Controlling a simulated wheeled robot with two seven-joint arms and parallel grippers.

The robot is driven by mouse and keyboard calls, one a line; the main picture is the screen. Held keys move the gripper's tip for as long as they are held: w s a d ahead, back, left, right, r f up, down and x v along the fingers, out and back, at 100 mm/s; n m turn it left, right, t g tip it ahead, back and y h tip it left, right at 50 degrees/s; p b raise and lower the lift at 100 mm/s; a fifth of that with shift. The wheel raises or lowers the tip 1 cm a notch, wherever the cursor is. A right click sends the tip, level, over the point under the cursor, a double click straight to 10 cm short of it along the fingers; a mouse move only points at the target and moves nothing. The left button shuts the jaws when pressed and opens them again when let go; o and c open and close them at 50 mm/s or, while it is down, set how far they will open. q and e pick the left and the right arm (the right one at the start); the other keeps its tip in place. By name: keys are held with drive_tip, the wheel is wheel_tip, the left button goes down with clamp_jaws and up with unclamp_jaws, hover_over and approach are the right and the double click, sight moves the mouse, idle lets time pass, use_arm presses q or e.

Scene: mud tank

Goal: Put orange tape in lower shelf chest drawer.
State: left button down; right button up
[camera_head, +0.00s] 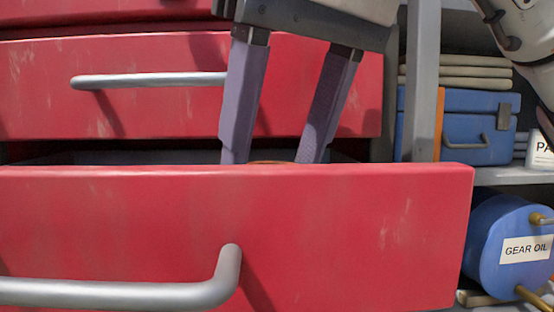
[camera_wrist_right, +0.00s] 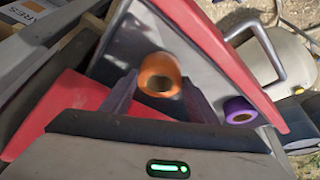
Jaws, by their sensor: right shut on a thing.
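The orange tape (camera_wrist_right: 158,64) is a roll held between the fingertips of my right gripper (camera_wrist_right: 159,84). My right gripper, which also shows in the head view (camera_head: 272,160), is shut on it and points down into the open red drawer (camera_head: 340,225). In the head view only a thin orange sliver of the tape (camera_head: 268,162) shows over the drawer's front rim. I cannot tell whether the tape touches the drawer floor. My left gripper is not in view.
A purple tape roll (camera_wrist_right: 240,110) lies in the drawer beside the right finger. A closed red drawer (camera_head: 150,110) with a bar handle stands above and behind. At right, a shelf (camera_head: 505,176) holds a blue case (camera_head: 465,130); a blue gear oil drum (camera_head: 500,235) lies below.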

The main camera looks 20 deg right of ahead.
drive_tip(key=shift+w+a+f, duration=0.1)
drive_tip(key=shift+f, duration=0.4)
drive_tip(key=shift+f, duration=0.1)
drive_tip(key=o, duration=1.2)
drive_tip(key=shift+c, duration=0.2)
drive_tip(key=v, duration=1.2)
drive_tip(key=shift+s, duration=0.2)
